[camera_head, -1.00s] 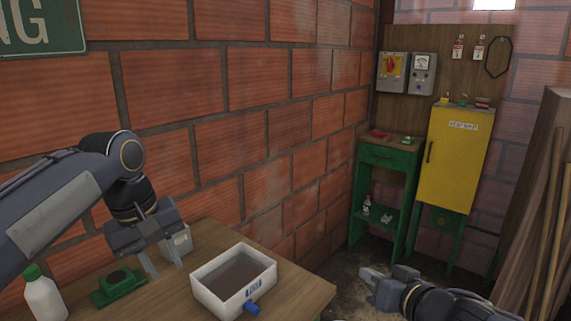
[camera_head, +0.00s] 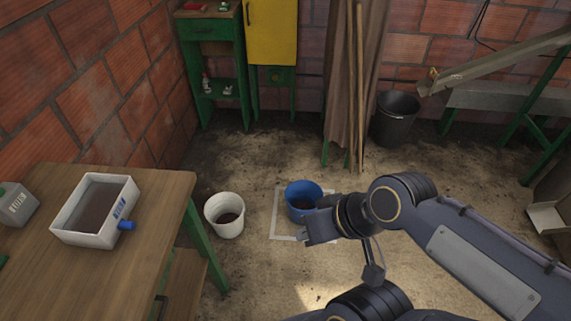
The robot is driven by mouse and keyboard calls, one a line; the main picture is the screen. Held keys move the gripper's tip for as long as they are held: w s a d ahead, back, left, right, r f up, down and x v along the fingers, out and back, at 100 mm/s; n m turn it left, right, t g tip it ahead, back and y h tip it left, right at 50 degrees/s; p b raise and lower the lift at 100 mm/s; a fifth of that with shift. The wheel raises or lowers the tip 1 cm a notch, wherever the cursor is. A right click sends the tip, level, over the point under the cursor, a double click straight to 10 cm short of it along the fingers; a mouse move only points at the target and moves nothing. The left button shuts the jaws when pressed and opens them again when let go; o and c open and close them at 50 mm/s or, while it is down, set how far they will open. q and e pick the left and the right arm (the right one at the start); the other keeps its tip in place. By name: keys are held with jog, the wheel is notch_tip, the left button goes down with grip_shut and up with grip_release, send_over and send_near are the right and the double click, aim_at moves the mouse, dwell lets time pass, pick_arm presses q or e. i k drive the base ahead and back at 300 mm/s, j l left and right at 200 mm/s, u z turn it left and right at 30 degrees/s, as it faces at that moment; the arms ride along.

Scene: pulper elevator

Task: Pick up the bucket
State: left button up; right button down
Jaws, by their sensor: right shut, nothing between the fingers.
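A blue bucket (camera_head: 301,192) stands upright on the floor inside a pale square outline. A white bucket (camera_head: 226,222) with dark contents stands upright to its left, beside the table. A larger black bucket (camera_head: 395,121) stands at the back wall. My right gripper (camera_head: 305,237) is shut and empty, in front of the blue bucket in the picture, and covers its lower right part. I cannot tell whether it touches the bucket. My left gripper is out of view.
A wooden table (camera_head: 165,190) with a white tray (camera_head: 72,237) is at the left. Brown planks (camera_head: 350,80) lean at the back, near a yellow cabinet (camera_head: 270,35). A metal chute (camera_head: 500,62) is at the right.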

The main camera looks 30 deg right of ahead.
aim_at(301, 195)
jog(key=k+l+z, duration=0.1)
jog(key=z, duration=1.05)
